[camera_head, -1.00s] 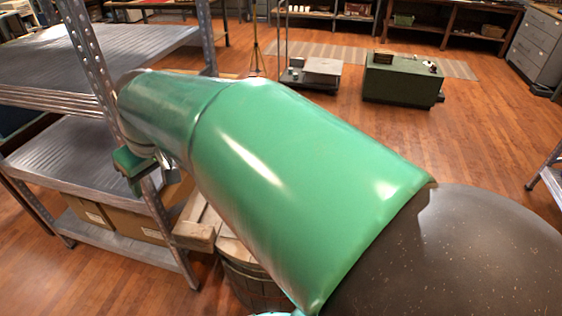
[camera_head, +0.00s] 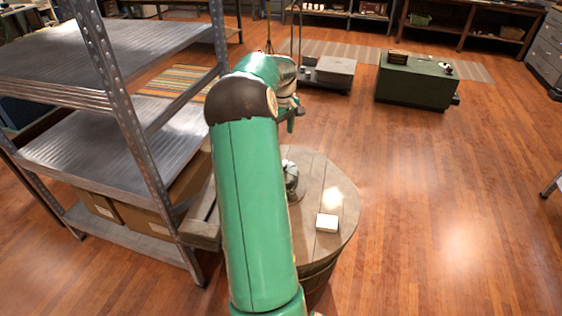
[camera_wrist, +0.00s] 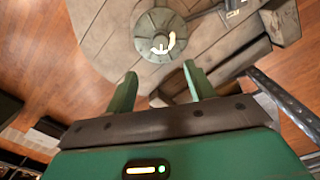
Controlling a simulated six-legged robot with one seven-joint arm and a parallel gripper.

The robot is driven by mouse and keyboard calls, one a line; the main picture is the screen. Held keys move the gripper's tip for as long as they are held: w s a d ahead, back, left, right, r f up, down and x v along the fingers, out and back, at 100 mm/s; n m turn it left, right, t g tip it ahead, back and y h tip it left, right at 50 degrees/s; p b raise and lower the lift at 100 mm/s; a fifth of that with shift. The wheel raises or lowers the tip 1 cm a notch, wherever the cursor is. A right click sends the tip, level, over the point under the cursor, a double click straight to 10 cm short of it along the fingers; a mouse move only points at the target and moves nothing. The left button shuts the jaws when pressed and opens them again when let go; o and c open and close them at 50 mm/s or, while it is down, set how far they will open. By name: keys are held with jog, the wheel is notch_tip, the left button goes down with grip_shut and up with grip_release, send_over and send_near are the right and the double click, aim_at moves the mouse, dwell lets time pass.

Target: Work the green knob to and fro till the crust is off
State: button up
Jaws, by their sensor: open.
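A round, ribbed grey-green body (camera_wrist: 158,35) stands on the round wooden barrel top (camera_wrist: 100,28), with a pale yellow-white curved mark on its upper face. I cannot tell which part is the green knob, or whether the mark is crust. In the head view a grey metal piece (camera_head: 290,182) on the barrel top is partly hidden by my arm. My gripper (camera_wrist: 160,78) is open, its two green fingers apart with nothing between them; the grey-green body lies beyond the fingertips in the wrist view.
A small white block (camera_head: 327,222) lies on the barrel top, right of my arm. A metal shelf rack (camera_head: 75,150) stands close on the left, and wooden beams (camera_wrist: 230,45) lie beside the barrel. A green chest (camera_head: 415,82) is farther back. The floor to the right is clear.

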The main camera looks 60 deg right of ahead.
notch_tip(320, 180, down, 14)
jog(key=shift+w+r, duration=0.15)
jog(key=shift+r, duration=0.05)
dwell(0.4)
jog(key=c, duration=1)
